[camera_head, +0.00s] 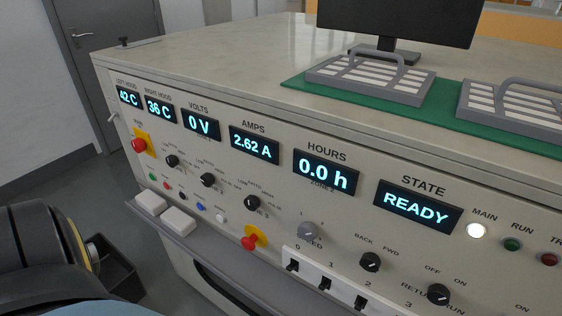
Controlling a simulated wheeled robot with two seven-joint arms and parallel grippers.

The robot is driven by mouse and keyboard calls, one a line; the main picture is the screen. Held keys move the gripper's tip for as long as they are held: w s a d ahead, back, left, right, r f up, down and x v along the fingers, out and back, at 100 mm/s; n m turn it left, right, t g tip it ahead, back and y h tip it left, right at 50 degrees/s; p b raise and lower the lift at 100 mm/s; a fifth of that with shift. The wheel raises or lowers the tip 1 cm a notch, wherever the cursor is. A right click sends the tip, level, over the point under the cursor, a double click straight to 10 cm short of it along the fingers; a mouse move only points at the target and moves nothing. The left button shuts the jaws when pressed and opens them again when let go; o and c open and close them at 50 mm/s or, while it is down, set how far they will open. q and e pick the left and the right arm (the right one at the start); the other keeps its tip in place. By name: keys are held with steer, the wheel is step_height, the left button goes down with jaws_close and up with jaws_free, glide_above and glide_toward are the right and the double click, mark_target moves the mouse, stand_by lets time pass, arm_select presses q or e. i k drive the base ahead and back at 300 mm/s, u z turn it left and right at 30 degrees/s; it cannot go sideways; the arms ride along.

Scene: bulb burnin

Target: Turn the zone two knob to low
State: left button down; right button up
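A row of three small black knobs sits on the sloping front panel, below the displays. The middle one (207,180) appears to be the zone two knob, with a partly covered label ending in 2 below it. Its pointer is too small to read. The left knob (171,161) and the right knob (252,203) flank it. Part of my own arm fills the lower left, apart from the panel. Neither gripper can be made out in this view.
A red stop button on yellow (249,242) and two white blocks (177,221) on a ledge lie below the knobs. Another red button (138,145) is at left. A grey knob (308,231), black switches and more knobs are at right. Trays (370,88) stand on top.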

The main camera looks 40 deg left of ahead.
mark_target(207, 180)
steer(key=z, duration=0.45)
steer(key=k, duration=1.2)
steer(key=u, duration=1.8)
steer(key=i, duration=0.45)
steer(key=z, duration=0.05)
